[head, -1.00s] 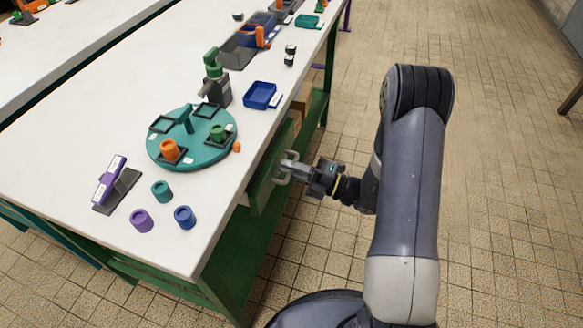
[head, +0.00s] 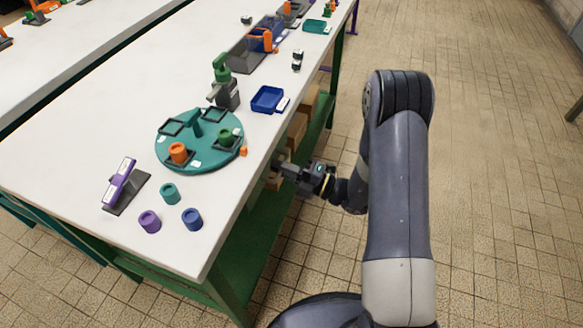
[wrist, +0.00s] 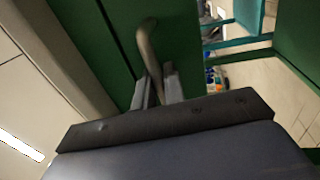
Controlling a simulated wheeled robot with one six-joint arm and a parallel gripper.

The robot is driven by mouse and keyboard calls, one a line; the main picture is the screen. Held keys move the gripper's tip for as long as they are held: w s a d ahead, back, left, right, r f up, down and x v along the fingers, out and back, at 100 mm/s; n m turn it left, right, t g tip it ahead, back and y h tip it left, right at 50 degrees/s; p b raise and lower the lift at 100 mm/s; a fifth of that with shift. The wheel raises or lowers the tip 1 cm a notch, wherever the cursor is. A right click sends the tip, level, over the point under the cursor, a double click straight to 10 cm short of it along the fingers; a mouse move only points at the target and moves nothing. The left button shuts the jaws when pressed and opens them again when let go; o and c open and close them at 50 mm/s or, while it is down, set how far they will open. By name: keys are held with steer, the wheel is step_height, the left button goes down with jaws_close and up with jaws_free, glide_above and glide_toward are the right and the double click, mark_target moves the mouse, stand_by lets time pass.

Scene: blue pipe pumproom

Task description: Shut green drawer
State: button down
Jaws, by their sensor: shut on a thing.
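The green drawer's front (wrist: 182,35) fills the upper middle of the wrist view, with a tan bar handle (wrist: 147,45) on it. My gripper (wrist: 157,80) is shut on this handle, a finger on either side of it. In the head view my gripper (head: 282,165) is at the bench's right edge, just under the white top. The drawer front is not clearly visible there, hidden by the bench top and gripper. I see no drawer body standing out past the bench edge.
The white bench top (head: 100,85) holds a teal turntable (head: 200,165), a blue tray (head: 268,98) and several small cylinders. Brown boxes (head: 298,130) sit on the green shelf (head: 262,235) below. Tiled floor right of my arm is clear.

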steer(key=shift+w+a, duration=0.1)
steer(key=c, duration=1.9)
jaws_free()
steer(key=shift+a, duration=0.1)
steer(key=p+v, duration=0.1)
steer(key=v, duration=1)
steer(key=b+x, duration=0.1)
steer(key=x, duration=0.9)
steer(key=shift+a, duration=0.1)
steer(key=shift+r, duration=0.1)
